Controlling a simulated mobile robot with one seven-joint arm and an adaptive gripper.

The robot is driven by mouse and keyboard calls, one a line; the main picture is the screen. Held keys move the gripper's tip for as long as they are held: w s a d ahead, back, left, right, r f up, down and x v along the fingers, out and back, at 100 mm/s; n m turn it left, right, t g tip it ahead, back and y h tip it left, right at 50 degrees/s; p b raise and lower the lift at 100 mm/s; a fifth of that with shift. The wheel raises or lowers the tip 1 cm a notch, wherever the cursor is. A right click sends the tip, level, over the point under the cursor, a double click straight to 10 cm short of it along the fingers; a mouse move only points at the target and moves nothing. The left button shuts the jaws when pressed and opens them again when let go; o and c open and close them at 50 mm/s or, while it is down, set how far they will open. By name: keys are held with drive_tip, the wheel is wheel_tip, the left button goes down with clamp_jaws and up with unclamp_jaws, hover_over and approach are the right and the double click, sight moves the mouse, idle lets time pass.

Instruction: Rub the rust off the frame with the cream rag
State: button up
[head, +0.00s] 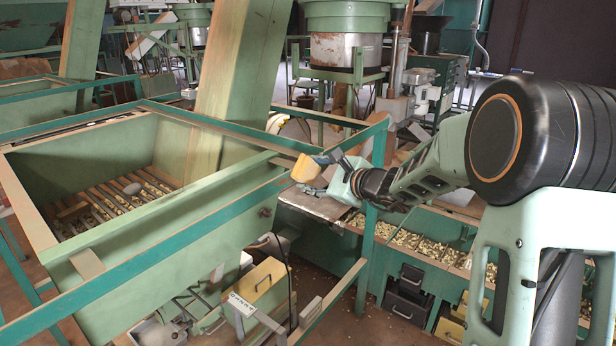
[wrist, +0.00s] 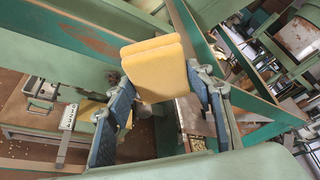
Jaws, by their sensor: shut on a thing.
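My gripper (head: 328,162) is shut on the cream rag (head: 306,168), a folded yellowish pad. In the wrist view the rag (wrist: 152,68) sits between the two blue-padded fingers of my gripper (wrist: 161,80), its folded edge outward. The teal frame (head: 220,212) runs around the green hopper, with brown, rusty-looking edges. In the head view the rag is near the frame's right corner; I cannot tell whether it touches. In the wrist view a brown rust patch (wrist: 88,38) shows on a green bar at upper left, apart from the rag in the picture.
The hopper (head: 90,255) holds nuts on slats, and a green chute (head: 240,75) rises from it. A frame post (head: 368,255) stands below my gripper. Trays of nuts (head: 425,247) lie at lower right. Yellow boxes (head: 263,281) stand under the hopper.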

sight(301, 179)
drive_tip(key=shift+w+b, duration=0.1)
drive_tip(key=shift+b, duration=0.3)
drive_tip(key=shift+s+a+f+b, duration=0.15)
drive_tip(key=shift+s+a+b, duration=0.4)
drive_tip(key=shift+b, duration=0.25)
drive_tip(key=shift+s+a+b, duration=0.3)
drive_tip(key=shift+s+b, duration=0.15)
drive_tip(key=shift+s, duration=0.15)
drive_tip(key=shift+s+a+b, duration=0.3)
drive_tip(key=shift+s+b, duration=0.15)
drive_tip(key=shift+s, duration=0.1)
drive_tip(key=shift+s+a+b, duration=0.55)
drive_tip(key=shift+s+b, duration=0.05)
drive_tip(key=shift+b, duration=0.15)
drive_tip(key=shift+s+a+b, duration=0.95)
drive_tip(key=shift+s+a, duration=0.1)
drive_tip(key=shift+s, duration=0.2)
drive_tip(key=shift+s+a+b, duration=0.95)
drive_tip(key=shift+s+a, duration=0.1)
drive_tip(key=shift+s, duration=0.2)
